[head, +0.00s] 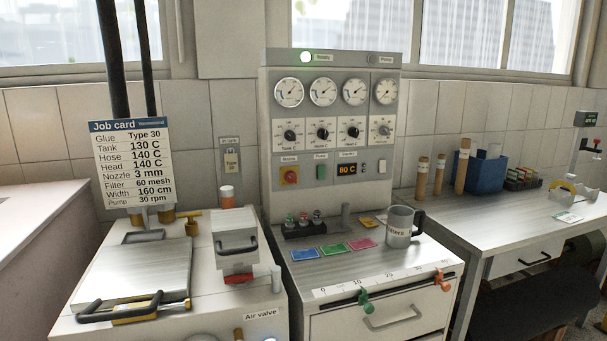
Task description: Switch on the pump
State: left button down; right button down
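A grey control cabinet (268,150) stands on the middle bench, facing me. A small green switch (320,172), whose label seems to read Pump, sits low on its panel. On top, the Ready lamp (306,57) glows and the Pump lamp (372,59) looks dark. Several gauges sit above several knobs, the rightmost knob (385,130) being greyer. Neither gripper is in view.
A job card (131,163) stands at left, listing Pump 30 rpm, above a lidded tank (135,270). A grey mug (400,227), coloured cards (335,248) and a small rack (304,230) sit before the cabinet. A side table (500,225) stands right.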

aim_at(321, 169)
jog(key=i+l+u, duration=0.15)
jog(key=i+u, duration=0.2)
jog(key=i+l+u, duration=0.2)
jog(key=u, duration=0.15)
jog(key=i+l+u, duration=0.35)
jog(key=k+j, duration=0.05)
jog(key=k, duration=0.05)
